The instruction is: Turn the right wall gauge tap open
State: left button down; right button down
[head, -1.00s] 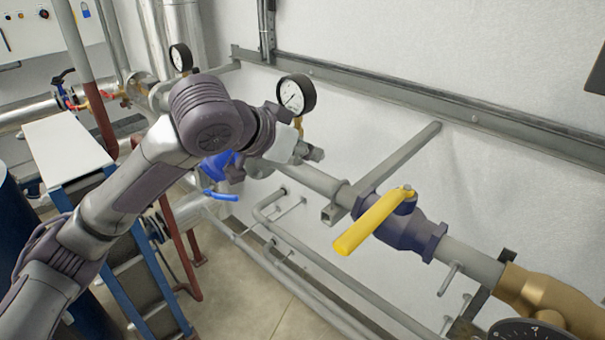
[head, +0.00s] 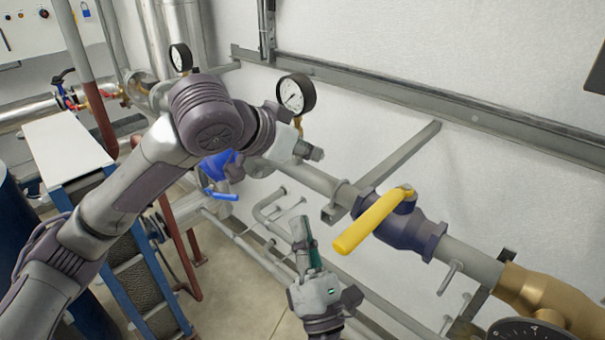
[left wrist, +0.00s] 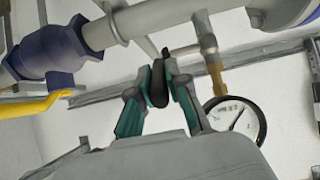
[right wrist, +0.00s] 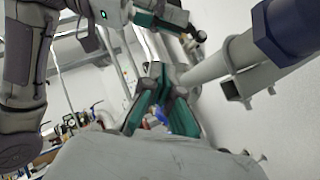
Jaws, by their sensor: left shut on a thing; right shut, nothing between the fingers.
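The right wall gauge (head: 294,96), white-faced with a black rim, stands on a brass stem (head: 300,122) on the grey pipe in the head view. The gauge also shows in the left wrist view (left wrist: 236,120). My left gripper (head: 314,153) is beside the stem, just below the gauge. In the left wrist view (left wrist: 158,85) it is shut on a small dark piece, apparently the tap's handle. The tap itself is mostly hidden in the head view. My right gripper (head: 299,228) is shut and empty, pointing up, lower and in front of the pipe.
A large yellow lever (head: 372,222) on a dark blue valve (head: 412,230) sits to the right of my right gripper. A blue lever (head: 220,195) is to the left. A second gauge (head: 181,58) stands farther back. Lower grey pipes run near the floor.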

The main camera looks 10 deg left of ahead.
jog(key=w+r, duration=0.6)
jog(key=shift+w+a+r, duration=0.25)
jog(key=shift+a+r, duration=0.05)
jog(key=shift+w+d+r, duration=0.15)
jog(key=shift+r, duration=0.25)
jog(key=shift+w+d+r, duration=0.1)
jog(key=shift+d+r, duration=0.05)
jog(key=shift+r, duration=0.2)
pick_arm(q)
jog(key=c, duration=1.1)
grip_release()
jog(key=shift+f, duration=0.1)
pick_arm(e)
jog(key=shift+f, duration=0.1)
